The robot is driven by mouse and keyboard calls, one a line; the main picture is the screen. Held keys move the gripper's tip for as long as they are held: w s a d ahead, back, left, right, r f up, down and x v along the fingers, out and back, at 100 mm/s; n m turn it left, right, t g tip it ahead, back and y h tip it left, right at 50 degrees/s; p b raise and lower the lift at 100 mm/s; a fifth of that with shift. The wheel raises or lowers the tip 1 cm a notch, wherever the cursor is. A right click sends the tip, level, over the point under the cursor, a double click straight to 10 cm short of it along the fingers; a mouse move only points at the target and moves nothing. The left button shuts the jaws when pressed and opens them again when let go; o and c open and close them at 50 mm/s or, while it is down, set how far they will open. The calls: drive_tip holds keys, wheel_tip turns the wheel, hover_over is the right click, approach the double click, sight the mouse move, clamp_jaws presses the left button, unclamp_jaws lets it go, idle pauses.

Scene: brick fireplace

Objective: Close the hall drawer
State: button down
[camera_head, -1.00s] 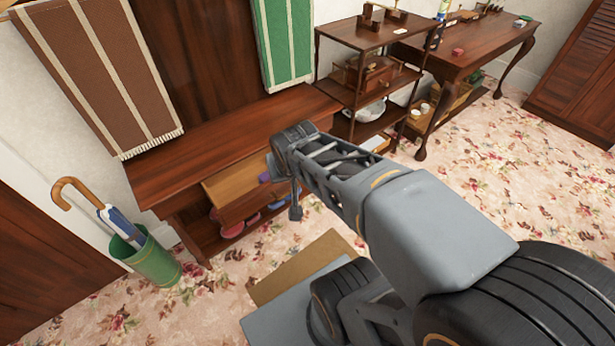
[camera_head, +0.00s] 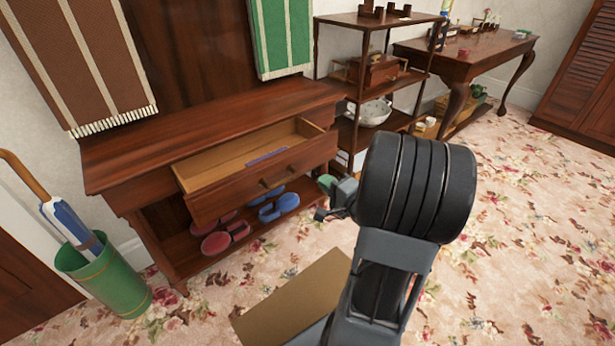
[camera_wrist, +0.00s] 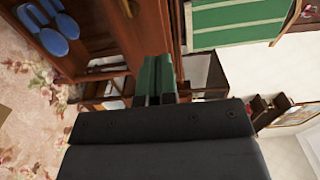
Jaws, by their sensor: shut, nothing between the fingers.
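The hall drawer (camera_head: 262,185) stands pulled out of the dark wooden hall bench (camera_head: 215,130) in the head view. Its pale interior shows, with a blue-purple item (camera_head: 266,157) inside, and its front has two dark knobs. My gripper (camera_head: 328,186) is just right of the drawer front, apart from it in the head view, and partly hidden by my arm. In the wrist view its green fingers (camera_wrist: 156,78) are together and hold nothing.
Red slippers (camera_head: 225,237) and blue slippers (camera_head: 275,205) lie on the shelf below the drawer. A green umbrella stand (camera_head: 105,285) is at left. A shelf unit (camera_head: 375,80) and side table (camera_head: 465,60) stand at right. Flowered carpet (camera_head: 520,220) is open at right.

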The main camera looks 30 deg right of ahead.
sight(290, 155)
drive_tip(key=w+b, duration=0.1)
drive_tip(key=w, duration=0.3)
drive_tip(key=w+a+b, duration=0.1)
drive_tip(key=w+b, duration=0.1)
drive_tip(key=w, duration=0.2)
drive_tip(key=w+b, duration=0.1)
drive_tip(key=w, duration=0.3)
drive_tip(key=shift+a+f+b, duration=0.15)
drive_tip(key=shift+a+b, duration=0.1)
drive_tip(key=shift+b, duration=0.1)
drive_tip(key=shift+w+a, duration=0.1)
drive_tip(key=shift+w, duration=0.6)
